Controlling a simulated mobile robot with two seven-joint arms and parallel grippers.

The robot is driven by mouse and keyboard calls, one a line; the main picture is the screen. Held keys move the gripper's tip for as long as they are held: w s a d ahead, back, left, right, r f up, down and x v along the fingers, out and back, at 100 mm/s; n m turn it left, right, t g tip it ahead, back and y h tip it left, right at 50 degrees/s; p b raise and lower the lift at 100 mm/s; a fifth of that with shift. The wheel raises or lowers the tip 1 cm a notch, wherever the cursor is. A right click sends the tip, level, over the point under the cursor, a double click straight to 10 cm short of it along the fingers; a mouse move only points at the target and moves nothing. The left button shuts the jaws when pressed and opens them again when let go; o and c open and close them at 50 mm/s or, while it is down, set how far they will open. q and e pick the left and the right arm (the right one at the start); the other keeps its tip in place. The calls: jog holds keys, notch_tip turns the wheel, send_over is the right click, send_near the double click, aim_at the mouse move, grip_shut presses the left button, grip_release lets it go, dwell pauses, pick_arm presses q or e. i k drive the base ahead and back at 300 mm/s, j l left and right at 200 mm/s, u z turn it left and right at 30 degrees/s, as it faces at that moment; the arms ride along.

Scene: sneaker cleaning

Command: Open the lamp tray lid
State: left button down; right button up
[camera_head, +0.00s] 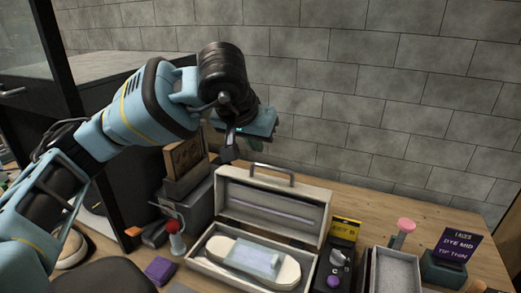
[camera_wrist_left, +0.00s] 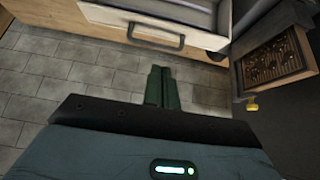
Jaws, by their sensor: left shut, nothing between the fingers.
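The lamp tray is a pale box (camera_head: 192,258) on the wooden table, with a white-and-tan sole-shaped piece (camera_head: 250,261) and a pale blue patch inside. Its lid (camera_head: 272,204) stands raised at the back, tilted open, with a grey handle (camera_head: 270,170) on its upper edge. My left gripper (camera_head: 228,152) is above and left of the lid, apart from the handle. In the left wrist view its dark fingers (camera_wrist_left: 162,88) are together and empty, with the lid handle (camera_wrist_left: 155,42) beyond them. My right gripper is not in view.
A grey block with a brown textured panel (camera_head: 186,160) stands left of the box. A red-topped item (camera_head: 172,226) and purple block (camera_head: 160,270) are at front left. A black unit with a yellow card (camera_head: 345,228), grey bin (camera_head: 395,272) and purple sign (camera_head: 459,246) stand right.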

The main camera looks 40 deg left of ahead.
aim_at(291, 209)
jog(key=k+l, duration=0.2)
jog(key=k, duration=0.3)
jog(key=k+l, duration=0.15)
jog(key=k, duration=0.3)
